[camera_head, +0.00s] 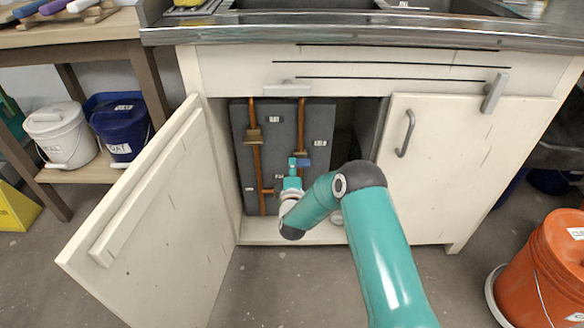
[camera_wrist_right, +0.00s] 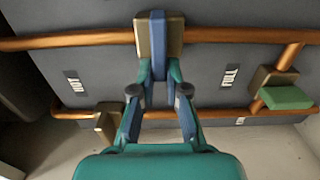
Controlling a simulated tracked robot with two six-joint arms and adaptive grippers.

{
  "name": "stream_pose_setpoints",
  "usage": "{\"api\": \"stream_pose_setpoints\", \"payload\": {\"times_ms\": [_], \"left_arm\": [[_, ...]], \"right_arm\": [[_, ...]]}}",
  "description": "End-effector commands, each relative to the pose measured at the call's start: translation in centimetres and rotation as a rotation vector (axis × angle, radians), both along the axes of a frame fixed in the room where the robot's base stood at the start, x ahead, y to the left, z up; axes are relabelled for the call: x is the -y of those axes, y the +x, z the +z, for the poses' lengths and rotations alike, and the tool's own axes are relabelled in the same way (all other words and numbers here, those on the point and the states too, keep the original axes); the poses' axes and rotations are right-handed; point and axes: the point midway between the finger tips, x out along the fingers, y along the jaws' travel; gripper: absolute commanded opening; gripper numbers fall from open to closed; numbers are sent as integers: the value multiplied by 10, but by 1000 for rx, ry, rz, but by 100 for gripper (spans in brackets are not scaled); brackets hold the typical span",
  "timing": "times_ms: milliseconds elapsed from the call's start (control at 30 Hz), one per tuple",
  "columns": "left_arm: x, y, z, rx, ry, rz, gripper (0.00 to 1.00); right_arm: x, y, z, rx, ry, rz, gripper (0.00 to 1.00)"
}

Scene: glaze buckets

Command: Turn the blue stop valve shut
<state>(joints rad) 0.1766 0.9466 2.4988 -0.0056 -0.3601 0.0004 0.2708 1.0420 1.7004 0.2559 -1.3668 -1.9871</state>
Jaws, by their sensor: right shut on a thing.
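The blue stop valve handle (camera_head: 303,162) is on the right-hand copper pipe (camera_head: 301,120) inside the open sink cabinet. In the right wrist view the blue handle (camera_wrist_right: 158,40) lies crosswise to its pipe, over a square brass body (camera_wrist_right: 175,37). My right gripper (camera_head: 294,172) reaches into the cabinet. In the wrist view its fingers (camera_wrist_right: 159,75) are closed on the near end of the blue handle. The fingertips partly hide that end. My left gripper is in neither view.
The left cabinet door (camera_head: 150,225) stands open; the right door (camera_head: 455,160) is shut. A green-handled valve (camera_wrist_right: 287,97) and another brass valve (camera_wrist_right: 108,120) are close by. An orange bucket (camera_head: 555,265) stands at right; white (camera_head: 62,137) and blue (camera_head: 121,130) buckets sit at left.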

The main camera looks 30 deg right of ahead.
Motion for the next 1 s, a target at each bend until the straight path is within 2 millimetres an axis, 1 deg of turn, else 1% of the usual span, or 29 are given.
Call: {"api": "stream_pose_setpoints", "payload": {"times_ms": [33,267,300,367,400,433,767,867,1000], "left_arm": [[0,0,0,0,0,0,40],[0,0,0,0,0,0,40],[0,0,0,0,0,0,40],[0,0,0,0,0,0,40],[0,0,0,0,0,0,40],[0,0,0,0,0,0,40],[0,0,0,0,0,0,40],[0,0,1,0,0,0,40],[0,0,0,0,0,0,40]], "right_arm": [[-7,2,-2,-7,-1,19,0],[-7,2,-2,-7,1,20,0],[-7,2,-2,-6,0,19,20],[-6,2,-2,-6,1,17,30],[-6,2,-2,-5,0,15,37],[-5,2,-2,-5,0,14,39],[-3,-1,-1,-3,1,7,39],[-6,-6,-2,-3,2,7,39],[-16,-22,-2,-4,3,7,39]]}}
